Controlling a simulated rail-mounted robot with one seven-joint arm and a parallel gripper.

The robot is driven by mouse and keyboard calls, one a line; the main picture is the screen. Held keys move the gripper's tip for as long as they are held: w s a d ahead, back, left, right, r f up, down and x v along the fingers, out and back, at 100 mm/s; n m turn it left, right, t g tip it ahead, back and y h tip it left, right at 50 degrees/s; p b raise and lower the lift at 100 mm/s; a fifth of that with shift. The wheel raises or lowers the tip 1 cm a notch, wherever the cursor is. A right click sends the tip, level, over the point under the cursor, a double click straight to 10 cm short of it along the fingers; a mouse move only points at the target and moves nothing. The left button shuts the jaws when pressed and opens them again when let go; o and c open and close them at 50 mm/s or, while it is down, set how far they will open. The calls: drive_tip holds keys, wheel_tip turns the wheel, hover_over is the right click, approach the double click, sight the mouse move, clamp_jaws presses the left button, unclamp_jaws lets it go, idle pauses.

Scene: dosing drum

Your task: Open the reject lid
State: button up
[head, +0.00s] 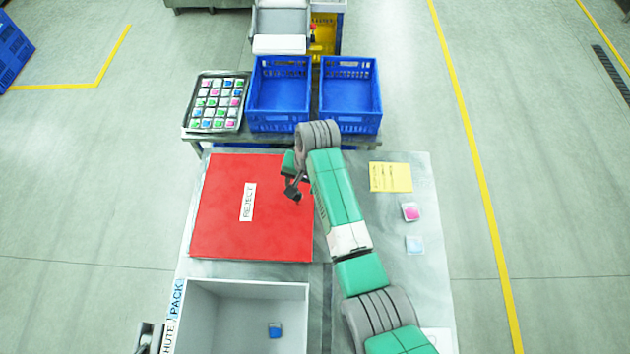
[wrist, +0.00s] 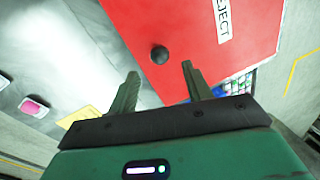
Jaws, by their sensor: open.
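The reject lid (head: 225,220) is a flat red panel with a white REJECT label, lying shut on the left of the table in the head view. In the wrist view the red lid (wrist: 200,45) fills the top middle, with a dark round knob (wrist: 159,54) near its edge. My gripper (head: 292,192) is over the lid's right part in the head view, where it hides the knob. In the wrist view my gripper (wrist: 160,72) is open, its two fingers apart with nothing between them. The knob appears just beyond the fingertips, apart from them.
A grey open bin (head: 240,290) with a blue packet (head: 274,330) stands in front of the lid. A yellow note (head: 390,177), a pink packet (head: 410,212) and a pale blue packet (head: 414,245) lie right. Behind are blue crates (head: 280,122) and a packet tray (head: 188,128).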

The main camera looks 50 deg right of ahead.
sight(297, 196)
drive_tip(key=f, duration=0.2)
drive_tip(key=w+f+b, duration=0.1)
drive_tip(key=f, duration=0.5)
drive_tip(key=shift+w+a+b, duration=0.15)
drive_tip(key=shift+a+b, duration=0.2)
drive_tip(key=shift+c, duration=0.2)
drive_tip(key=shift+r, duration=0.15)
clamp_jaws()
